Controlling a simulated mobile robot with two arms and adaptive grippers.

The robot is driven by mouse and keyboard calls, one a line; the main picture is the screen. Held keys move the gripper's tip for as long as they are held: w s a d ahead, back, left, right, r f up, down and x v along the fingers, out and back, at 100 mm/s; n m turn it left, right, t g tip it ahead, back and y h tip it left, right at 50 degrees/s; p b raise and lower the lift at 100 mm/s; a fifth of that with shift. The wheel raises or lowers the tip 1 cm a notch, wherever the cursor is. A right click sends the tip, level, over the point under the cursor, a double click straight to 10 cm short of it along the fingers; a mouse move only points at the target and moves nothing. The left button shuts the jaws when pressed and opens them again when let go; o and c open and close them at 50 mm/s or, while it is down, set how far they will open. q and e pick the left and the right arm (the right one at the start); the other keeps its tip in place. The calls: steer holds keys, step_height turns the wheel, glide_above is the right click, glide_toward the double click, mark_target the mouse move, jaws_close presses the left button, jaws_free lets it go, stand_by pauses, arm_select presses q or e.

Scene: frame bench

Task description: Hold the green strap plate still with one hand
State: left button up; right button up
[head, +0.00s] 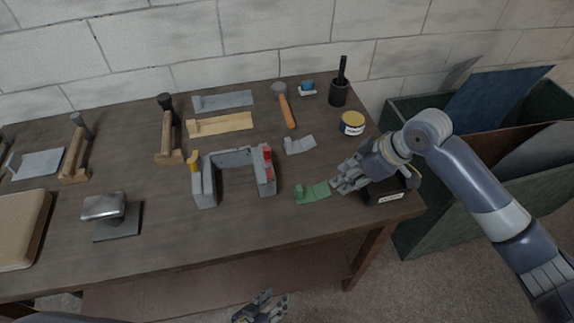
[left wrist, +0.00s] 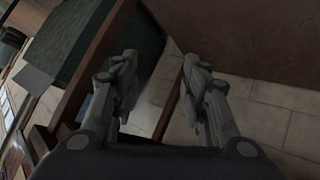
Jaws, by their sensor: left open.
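The green strap plate (head: 312,194) lies on the workbench near its front right edge, with a small raised block at its left end. My right gripper (head: 346,184) is low over the bench at the plate's right end. Its fingertips are at or very near that end; I cannot tell whether they touch it or how far apart they are. My left gripper (head: 262,308) is below and in front of the bench's front edge, away from the plate. In the left wrist view its two fingers (left wrist: 155,88) are apart with nothing between them.
A grey U-shaped frame (head: 205,186) with yellow and red parts stands left of the plate. A black labelled box (head: 384,190) sits beside my right wrist. A small grey plate (head: 299,145), a hammer (head: 286,106) and a yellow tin (head: 352,123) lie behind. A green bin (head: 420,232) stands right.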

arm_select(q)
steer(key=s+d+r+t+h, duration=0.1)
steer(key=d+r+h, duration=0.4)
steer(key=d+r, duration=0.7)
steer(key=s+d+r+t+h, duration=0.1)
steer(key=d+r+h, duration=0.5)
steer(key=r, duration=1.3)
steer(key=w+a+r+m+y, duration=0.1)
steer(key=w+a+r+m, duration=0.3)
steer(key=w, duration=0.5)
steer(key=w+a+r+m+t+y, duration=0.1)
steer(key=w+a+r+m, duration=0.15)
steer(key=w+r, duration=0.45)
steer(key=w+a+r+m+y, duration=0.2)
steer(key=w+a+r+m, duration=0.15)
steer(key=w, duration=0.65)
steer(key=w+a+r+m+y, duration=0.2)
steer(key=w+a+r, duration=0.2)
steer(key=r, duration=0.3)
steer(key=w+a+r+m+y, duration=0.15)
steer(key=w+a+r, duration=0.25)
steer(key=r, duration=0.4)
steer(key=g+y, duration=0.5)
steer(key=g, duration=0.5)
glide_toward(301, 187)
steer(key=shift+n, duration=0.25)
steer(key=x, duration=1)
steer(key=shift+d+f, duration=0.1)
steer(key=shift+f, duration=0.25)
